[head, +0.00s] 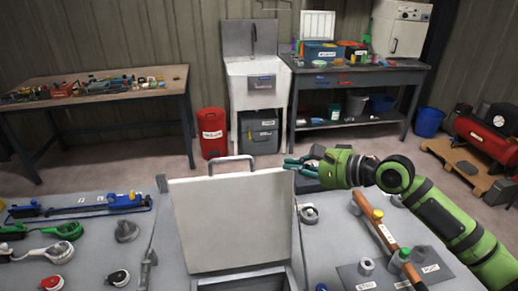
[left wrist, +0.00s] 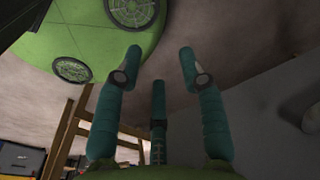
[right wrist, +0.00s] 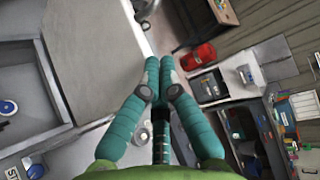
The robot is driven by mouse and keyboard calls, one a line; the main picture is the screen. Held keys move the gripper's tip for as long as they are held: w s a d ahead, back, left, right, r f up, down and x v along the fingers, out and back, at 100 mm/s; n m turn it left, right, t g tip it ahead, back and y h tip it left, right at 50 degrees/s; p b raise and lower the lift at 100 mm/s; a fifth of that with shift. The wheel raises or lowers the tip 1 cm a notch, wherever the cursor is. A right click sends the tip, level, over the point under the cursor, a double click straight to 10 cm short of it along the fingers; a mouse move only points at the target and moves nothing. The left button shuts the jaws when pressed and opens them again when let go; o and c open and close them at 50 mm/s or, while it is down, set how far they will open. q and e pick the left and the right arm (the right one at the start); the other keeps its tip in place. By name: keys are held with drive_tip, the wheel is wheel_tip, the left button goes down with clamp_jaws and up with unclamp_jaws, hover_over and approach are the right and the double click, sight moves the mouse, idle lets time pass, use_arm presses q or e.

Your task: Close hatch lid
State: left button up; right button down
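The white hatch lid (head: 235,220) stands raised, nearly upright, behind the hatch opening (head: 245,283) in the grey deck. A metal handle (head: 232,161) sits on its top edge. My right gripper (head: 290,164) is at the lid's upper right corner; whether it touches cannot be told. In the right wrist view its fingertips (right wrist: 159,72) are together with nothing visible between them, and the lid (right wrist: 85,50) is to their left. My left gripper is outside the head view. In the left wrist view it (left wrist: 157,62) is open and empty, with its fingers apart.
A hammer (head: 378,225) and a grey mat (head: 350,276) with small parts lie right of the hatch. Clamps (head: 40,245) and a blue tool rack (head: 85,207) lie at left. Benches and a sink (head: 257,85) stand behind, beyond open floor.

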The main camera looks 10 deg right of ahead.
drive_tip(key=p+x, duration=0.1)
drive_tip(key=x, duration=0.3)
drive_tip(key=p+x, duration=0.2)
drive_tip(key=x, duration=0.2)
drive_tip(key=shift+s+a+r, duration=0.25)
drive_tip(key=shift+a, duration=0.05)
use_arm(q)
drive_tip(key=r, duration=0.3)
drive_tip(key=shift+s+r+p, duration=0.3)
drive_tip(key=shift+s+r, duration=0.05)
drive_tip(key=shift+r, duration=0.05)
use_arm(e)
drive_tip(key=shift+w+a+f, duration=0.3)
drive_tip(key=shift+w+a, duration=0.05)
drive_tip(key=shift+a, duration=0.05)
use_arm(q)
drive_tip(key=shift+s+f, duration=0.1)
